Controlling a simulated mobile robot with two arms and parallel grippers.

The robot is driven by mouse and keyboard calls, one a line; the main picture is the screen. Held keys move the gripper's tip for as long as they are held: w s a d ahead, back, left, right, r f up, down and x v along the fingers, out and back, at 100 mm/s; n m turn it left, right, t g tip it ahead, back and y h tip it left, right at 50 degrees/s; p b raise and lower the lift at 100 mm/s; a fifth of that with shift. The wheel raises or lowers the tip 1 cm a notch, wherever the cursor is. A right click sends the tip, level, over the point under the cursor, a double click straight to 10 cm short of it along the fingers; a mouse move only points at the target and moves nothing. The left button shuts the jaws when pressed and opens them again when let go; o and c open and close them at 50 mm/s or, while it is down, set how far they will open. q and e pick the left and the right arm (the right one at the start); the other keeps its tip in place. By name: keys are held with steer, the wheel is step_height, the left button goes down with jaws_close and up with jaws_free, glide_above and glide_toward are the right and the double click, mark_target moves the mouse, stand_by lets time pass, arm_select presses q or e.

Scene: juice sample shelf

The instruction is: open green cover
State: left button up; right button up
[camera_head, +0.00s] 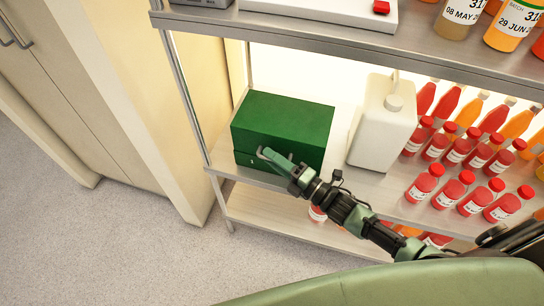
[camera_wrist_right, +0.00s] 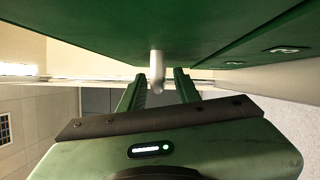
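A closed dark green box (camera_head: 285,118) stands on the middle shelf in the head view, its green cover (camera_wrist_right: 160,25) on top. In the right wrist view the green surface fills the top, and a pale knob or handle (camera_wrist_right: 157,60) sticks out from it. My right gripper (camera_head: 276,157) is at the front face of the box. In the wrist view its two green fingers (camera_wrist_right: 160,74) are apart, with the knob showing in the gap between them. I see no finger touching the knob, and the exact depth is unclear. My left gripper is not in view.
A white jug (camera_head: 383,125) stands close to the right of the box. Several red-capped bottles (camera_head: 455,190) fill the shelf further right. The upper shelf (camera_head: 300,32) runs above the box. The floor (camera_head: 130,240) at the left is clear.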

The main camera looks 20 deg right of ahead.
steer(key=shift+w+a, duration=0.15)
steer(key=shift+c, duration=0.2)
jaws_close()
stand_by(1.2)
